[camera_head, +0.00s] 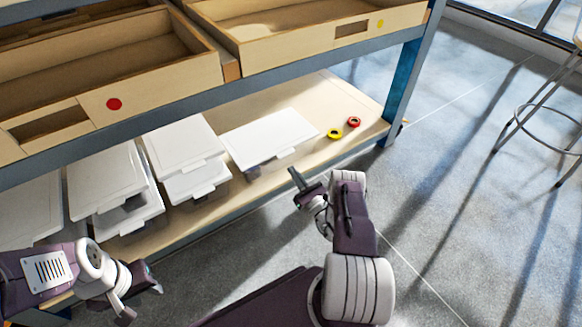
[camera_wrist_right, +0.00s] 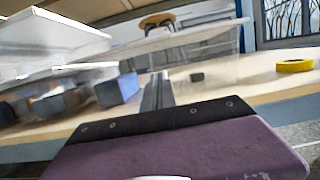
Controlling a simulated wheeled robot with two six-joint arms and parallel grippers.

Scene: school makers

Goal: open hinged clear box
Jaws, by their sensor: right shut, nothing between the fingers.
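A clear box with a flat white lid (camera_head: 270,137) stands at the right end of the row on the lower shelf; its lid looks closed. In the right wrist view a clear box (camera_wrist_right: 215,45) stands on the shelf ahead of the fingers. My right gripper (camera_head: 295,180) is in front of the shelf, just below and right of that box, apart from it. Its fingers (camera_wrist_right: 157,90) are together with nothing between them. My left gripper (camera_head: 142,292) is low at the left, in front of the stacked boxes, with its fingers apart and empty.
Several more white-lidded clear boxes (camera_head: 183,145) stand stacked to the left. A yellow tape roll (camera_head: 334,134) and a red one (camera_head: 354,122) lie on the shelf (camera_head: 330,100) at right. Wooden drawers (camera_head: 110,60) hang above. A stool (camera_head: 540,115) stands far right; the floor between is clear.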

